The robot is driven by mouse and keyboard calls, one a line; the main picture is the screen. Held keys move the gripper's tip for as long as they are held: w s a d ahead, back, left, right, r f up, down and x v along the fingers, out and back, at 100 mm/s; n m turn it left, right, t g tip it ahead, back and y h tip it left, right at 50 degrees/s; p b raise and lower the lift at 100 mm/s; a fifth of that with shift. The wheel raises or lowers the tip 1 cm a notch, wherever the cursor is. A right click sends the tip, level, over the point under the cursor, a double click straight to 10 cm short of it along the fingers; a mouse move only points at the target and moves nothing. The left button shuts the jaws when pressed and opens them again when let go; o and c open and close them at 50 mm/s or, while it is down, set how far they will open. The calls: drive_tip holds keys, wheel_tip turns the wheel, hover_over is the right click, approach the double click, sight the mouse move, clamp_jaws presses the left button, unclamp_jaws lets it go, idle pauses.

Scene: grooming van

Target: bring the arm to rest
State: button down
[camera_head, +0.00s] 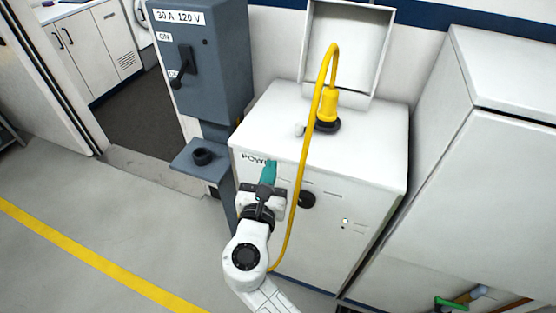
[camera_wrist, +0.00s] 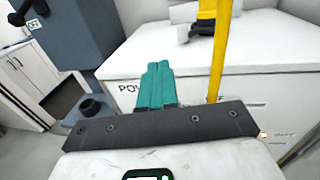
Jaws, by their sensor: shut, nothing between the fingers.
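My gripper (camera_head: 268,174) is in front of the white power cabinet (camera_head: 375,150), near its top front edge by the "POW" lettering. Its teal fingers are together and empty; they also show in the wrist view (camera_wrist: 156,87). A yellow plug (camera_head: 328,104) stands upright in a dark round inlet on the cabinet top, below a raised lid (camera_head: 350,40). Its yellow cable (camera_head: 296,190) arches over and hangs down the front, just right of my gripper. In the wrist view the cable (camera_wrist: 220,50) runs right of the fingers, apart from them.
A grey box (camera_head: 205,70) labelled "30 A 120 V" with a lever stands to the left. Below it, a grey shelf (camera_head: 190,172) bears a dark round socket. A white cabinet (camera_head: 480,180) is at the right. Open floor with a yellow line (camera_head: 90,257) lies at left.

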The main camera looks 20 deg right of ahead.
drive_tip(key=s+d+f+m+g, duration=0.5)
drive_tip(key=s+d+f+m, duration=0.15)
drive_tip(key=d+m, duration=0.2)
drive_tip(key=s+d+f+m+g, duration=0.4)
drive_tip(key=s+d+f+m, duration=0.25)
drive_tip(key=d+m, duration=0.2)
drive_tip(key=s+f+m+g+y, duration=0.2)
drive_tip(key=s+m+g+y, duration=0.1)
drive_tip(key=s+m, duration=0.4)
drive_tip(key=s+f+m+g+y, duration=0.3)
drive_tip(key=s+m, duration=0.4)
drive_tip(key=s, duration=0.7)
drive_tip(key=shift+d+f+y, duration=0.15)
drive_tip(key=shift+f+y, duration=0.1)
drive_tip(key=shift+y, duration=0.55)
